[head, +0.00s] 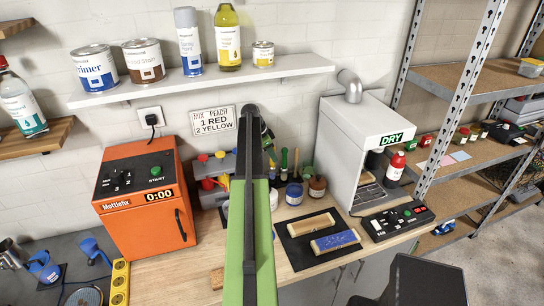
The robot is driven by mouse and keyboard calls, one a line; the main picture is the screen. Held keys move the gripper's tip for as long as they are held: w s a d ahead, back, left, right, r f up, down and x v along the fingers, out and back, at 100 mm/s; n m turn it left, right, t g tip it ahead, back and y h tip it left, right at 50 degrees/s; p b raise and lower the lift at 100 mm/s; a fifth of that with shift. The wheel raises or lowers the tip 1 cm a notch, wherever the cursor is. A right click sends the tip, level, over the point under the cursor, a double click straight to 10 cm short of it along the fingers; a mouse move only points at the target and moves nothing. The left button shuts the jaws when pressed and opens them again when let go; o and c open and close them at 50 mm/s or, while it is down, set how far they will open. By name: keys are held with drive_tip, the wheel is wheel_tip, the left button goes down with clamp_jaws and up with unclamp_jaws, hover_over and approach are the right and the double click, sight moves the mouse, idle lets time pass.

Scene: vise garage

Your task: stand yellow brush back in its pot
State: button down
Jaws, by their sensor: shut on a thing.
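My green and black arm rises through the middle of the head view and covers part of the bench behind it. My gripper is hidden behind the arm, and I cannot see what it holds. I cannot make out the yellow brush. Several small pots stand on the bench just right of the arm: a blue-marked pot (294,194), a brown-topped pot (317,187) and a pale pot (273,200) partly behind the arm. Upright handles (284,161) show behind these pots. I cannot tell which pot belongs to the yellow brush.
An orange oven (146,205) stands left, a white DRY cabinet (352,150) right. A black mat (296,256) holds a tan block (311,224) and a blue-topped block (336,241). A control box (398,220) sits right of it. A white shelf (200,82) with cans hangs above.

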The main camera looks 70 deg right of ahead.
drive_tip(key=c, duration=1.1)
unclamp_jaws()
drive_tip(key=p+v, duration=1.1)
drive_tip(key=v, duration=0.1)
